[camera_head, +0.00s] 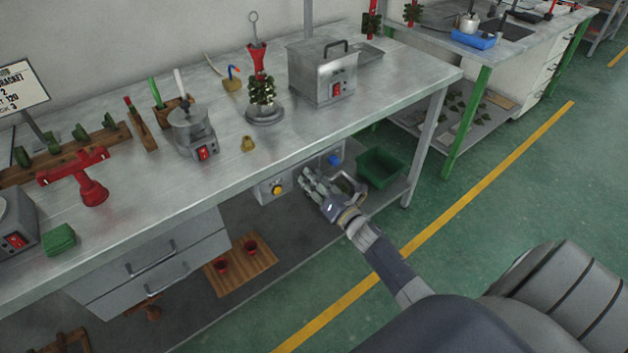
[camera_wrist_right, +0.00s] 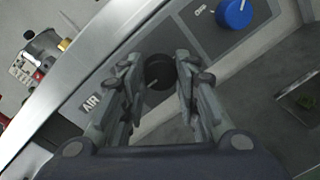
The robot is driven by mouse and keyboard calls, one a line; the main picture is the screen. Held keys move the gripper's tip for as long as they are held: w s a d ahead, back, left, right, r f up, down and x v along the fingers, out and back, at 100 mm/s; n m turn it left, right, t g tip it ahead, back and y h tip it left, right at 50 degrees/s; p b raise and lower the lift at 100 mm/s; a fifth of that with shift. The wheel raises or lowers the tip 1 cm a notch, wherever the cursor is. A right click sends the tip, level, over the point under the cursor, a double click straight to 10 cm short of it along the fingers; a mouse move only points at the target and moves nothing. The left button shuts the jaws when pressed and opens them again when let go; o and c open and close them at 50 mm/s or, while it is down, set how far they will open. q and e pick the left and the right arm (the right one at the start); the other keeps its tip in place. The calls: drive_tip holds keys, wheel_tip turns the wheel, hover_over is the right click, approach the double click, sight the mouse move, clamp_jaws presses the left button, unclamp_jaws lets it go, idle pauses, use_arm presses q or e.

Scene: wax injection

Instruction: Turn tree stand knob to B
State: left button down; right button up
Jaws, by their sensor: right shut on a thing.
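A grey control panel (camera_head: 268,191) hangs under the front edge of the workbench. It carries a yellow knob (camera_head: 277,190) and a blue knob (camera_head: 334,159). My right gripper (camera_head: 309,178) is at the panel between these two knobs. In the right wrist view its fingers (camera_wrist_right: 160,75) are shut on a black knob (camera_wrist_right: 157,70), one finger on each side. A light pointer mark shows on the knob's face. No letter B is readable. A wax tree (camera_head: 262,90) stands on a round grey stand (camera_head: 265,117) on the bench above. My left gripper is out of view.
A green bin (camera_head: 381,167) sits on the lower shelf just right of my right gripper. A metal box with a red switch (camera_head: 322,72), a pot (camera_head: 192,130) and a small brass piece (camera_head: 248,144) stand on the bench. An AIR label (camera_wrist_right: 91,103) is beside the black knob.

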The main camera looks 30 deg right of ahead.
drive_tip(key=m+p, duration=0.1)
drive_tip(key=m, duration=0.4)
drive_tip(key=shift+r, duration=0.1)
drive_tip(key=shift+d+f+m+y, duration=0.1)
drive_tip(key=shift+m+y, duration=0.25)
drive_tip(key=shift+m, duration=4.45)
drive_tip(key=shift+f+m+y, duration=0.1)
drive_tip(key=shift+m+y, duration=0.3)
drive_tip(key=shift+m, duration=4.4)
drive_tip(key=shift+d+f+m+y, duration=0.1)
drive_tip(key=shift+m+y, duration=0.25)
drive_tip(key=shift+m, duration=4.45)
drive_tip(key=o, duration=1.1)
drive_tip(key=shift+c, duration=0.2)
drive_tip(key=shift+r, duration=0.1)
